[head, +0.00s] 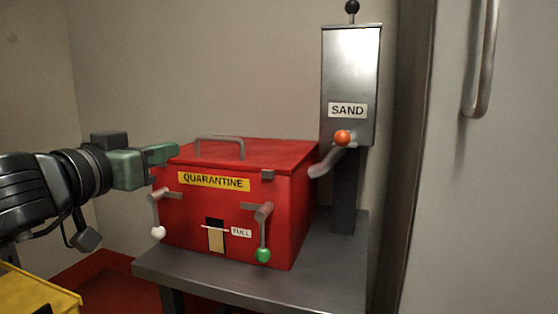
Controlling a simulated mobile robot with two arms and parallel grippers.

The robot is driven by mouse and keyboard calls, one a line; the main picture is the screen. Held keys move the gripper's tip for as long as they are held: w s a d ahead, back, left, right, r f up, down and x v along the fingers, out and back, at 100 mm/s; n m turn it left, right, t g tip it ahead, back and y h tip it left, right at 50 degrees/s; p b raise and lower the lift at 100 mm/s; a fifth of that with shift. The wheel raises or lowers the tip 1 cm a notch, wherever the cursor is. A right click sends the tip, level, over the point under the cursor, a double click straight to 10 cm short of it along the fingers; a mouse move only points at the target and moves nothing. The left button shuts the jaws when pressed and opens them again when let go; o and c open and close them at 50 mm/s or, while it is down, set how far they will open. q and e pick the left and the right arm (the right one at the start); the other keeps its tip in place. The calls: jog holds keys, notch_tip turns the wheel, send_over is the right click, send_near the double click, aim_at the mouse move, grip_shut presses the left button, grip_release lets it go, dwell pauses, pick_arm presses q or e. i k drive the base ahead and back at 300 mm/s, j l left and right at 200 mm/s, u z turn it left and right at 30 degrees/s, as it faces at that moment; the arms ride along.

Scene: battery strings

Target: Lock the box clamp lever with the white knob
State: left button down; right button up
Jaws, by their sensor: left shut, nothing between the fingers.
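A red box (200,221) labelled QUARANTINE stands on a grey table. On its front left is a clamp lever (155,212) that hangs down and ends in a white knob (158,233). On its front right a second clamp lever (263,228) hangs down and ends in a green knob (263,255). My left gripper (166,153) is shut and empty at the box's upper left corner, above the white-knob lever. Whether it touches the box, I cannot tell. My right gripper is out of view.
A metal SAND dispenser (348,75) with an orange-knob lever (342,138) stands right of the box on the table (245,287). A yellow bin (30,295) is at the lower left. A grey door with a handle (482,60) is at the right.

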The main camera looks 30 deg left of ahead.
aim_at(158, 232)
jog(key=k+l, duration=0.2)
jog(key=l, duration=0.15)
jog(key=k+l, duration=0.25)
jog(key=l, duration=0.15)
jog(key=k+l, duration=0.2)
jog(key=l, duration=0.15)
